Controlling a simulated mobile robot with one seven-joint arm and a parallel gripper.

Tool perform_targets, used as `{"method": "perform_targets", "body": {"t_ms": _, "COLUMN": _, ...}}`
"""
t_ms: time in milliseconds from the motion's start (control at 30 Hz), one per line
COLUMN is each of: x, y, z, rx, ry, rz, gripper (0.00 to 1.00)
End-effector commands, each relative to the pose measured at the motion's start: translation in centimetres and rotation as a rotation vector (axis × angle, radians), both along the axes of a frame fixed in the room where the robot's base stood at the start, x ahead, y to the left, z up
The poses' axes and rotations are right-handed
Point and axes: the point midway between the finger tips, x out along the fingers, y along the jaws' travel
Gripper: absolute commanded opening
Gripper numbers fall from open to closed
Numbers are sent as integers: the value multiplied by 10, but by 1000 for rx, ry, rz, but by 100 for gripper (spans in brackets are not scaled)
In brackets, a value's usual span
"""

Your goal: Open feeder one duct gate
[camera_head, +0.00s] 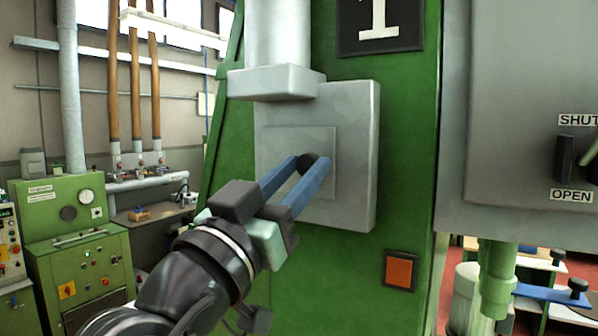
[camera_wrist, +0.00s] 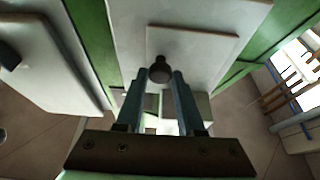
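The feeder one duct gate is a pale grey square plate (camera_head: 318,140) on a larger grey housing (camera_head: 352,185), on a green column under a black sign with a white "1" (camera_head: 380,22). A dark round knob (camera_head: 308,161) stands out from the plate; it also shows in the wrist view (camera_wrist: 160,71). My gripper (camera_head: 310,168) reaches up from the lower left. Its two blue fingers lie on either side of the knob, and the tips appear to touch it. The fingers hide part of the plate. In the wrist view the knob sits between the fingertips (camera_wrist: 160,75).
A grey vertical duct (camera_head: 278,35) enters the housing from above. An orange square button (camera_head: 400,271) is below right. A grey cabinet (camera_head: 530,90) with a SHUT/OPEN lever (camera_head: 565,160) stands at right. A green control panel (camera_head: 75,235) is at far left.

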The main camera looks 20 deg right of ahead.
Motion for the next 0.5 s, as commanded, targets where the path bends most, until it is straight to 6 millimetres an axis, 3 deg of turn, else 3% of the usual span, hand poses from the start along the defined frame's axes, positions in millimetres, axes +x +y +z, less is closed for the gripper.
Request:
{"method": "perform_targets", "body": {"t_ms": 33, "x": 0, "y": 0, "z": 0, "rx": 0, "ry": 0, "rz": 0, "gripper": 10}}
{"method": "perform_targets", "body": {"t_ms": 100, "x": 0, "y": 0, "z": 0, "rx": 0, "ry": 0, "rz": 0, "gripper": 0}}
{"method": "perform_targets", "body": {"t_ms": 500, "x": 0, "y": 0, "z": 0, "rx": -1, "ry": 1, "rz": 1, "gripper": 0}}
